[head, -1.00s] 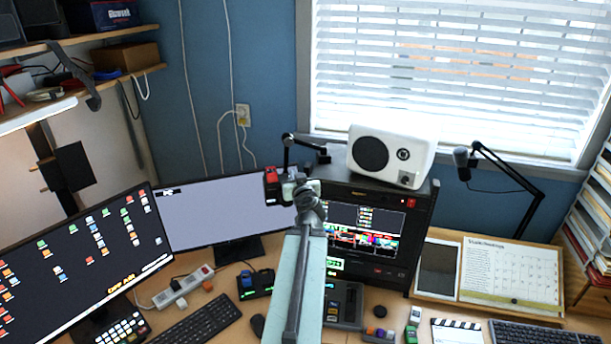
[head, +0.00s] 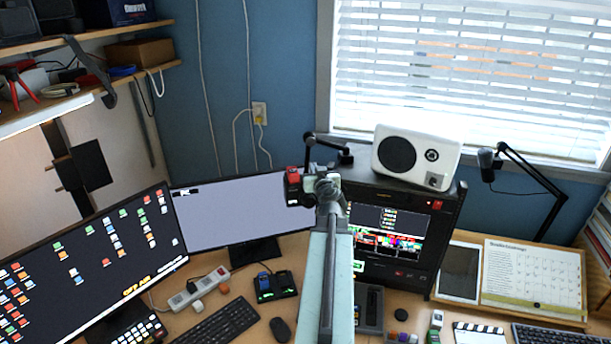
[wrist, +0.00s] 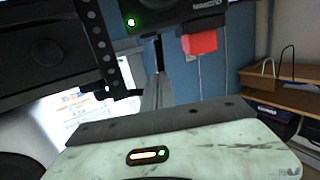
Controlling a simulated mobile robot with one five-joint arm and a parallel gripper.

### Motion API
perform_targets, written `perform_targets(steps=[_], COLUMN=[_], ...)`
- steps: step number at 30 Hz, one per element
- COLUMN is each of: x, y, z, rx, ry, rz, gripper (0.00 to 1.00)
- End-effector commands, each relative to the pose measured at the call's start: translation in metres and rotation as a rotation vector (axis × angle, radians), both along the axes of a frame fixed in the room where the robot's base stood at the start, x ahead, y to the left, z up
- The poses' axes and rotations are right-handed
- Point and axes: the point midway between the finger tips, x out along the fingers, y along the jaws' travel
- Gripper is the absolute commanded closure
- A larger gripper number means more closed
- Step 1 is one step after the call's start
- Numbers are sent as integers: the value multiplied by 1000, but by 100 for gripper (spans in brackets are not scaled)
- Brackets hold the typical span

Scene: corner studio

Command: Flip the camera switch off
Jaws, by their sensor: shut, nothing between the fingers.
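A black camera-like box with a red top (head: 293,176) hangs by a black boom arm above the desk in the head view. My gripper (head: 326,184) is close to its right side; I cannot tell whether they touch. The wrist view appears upside down. It shows a black housing (wrist: 185,17) with a lit green light (wrist: 131,22) and a red block (wrist: 200,42). A grey shaft, perhaps my shut fingers, points towards it. I cannot make out the switch lever. My gripper is shut and empty.
The black rack (head: 452,235) with a screen and a white speaker (head: 416,160) on top stands right of my arm. Two monitors (head: 240,218) stand to the left. Keyboards (head: 218,322), a power strip (head: 198,288) and small devices crowd the desk.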

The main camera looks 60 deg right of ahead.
Motion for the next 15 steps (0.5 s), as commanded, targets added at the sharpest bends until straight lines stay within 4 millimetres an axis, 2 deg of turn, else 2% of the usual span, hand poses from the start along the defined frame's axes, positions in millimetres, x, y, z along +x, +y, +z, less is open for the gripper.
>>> perform_targets(steps=[3,4,8,15], x=[5,3,8,15], y=[-15,-14,-12,-9], z=[-5,-17,-36,-43], rx=[0,0,0,0], ry=[0,0,0,0], rz=[-1,-2,5,15], gripper=[100,100,100,100])
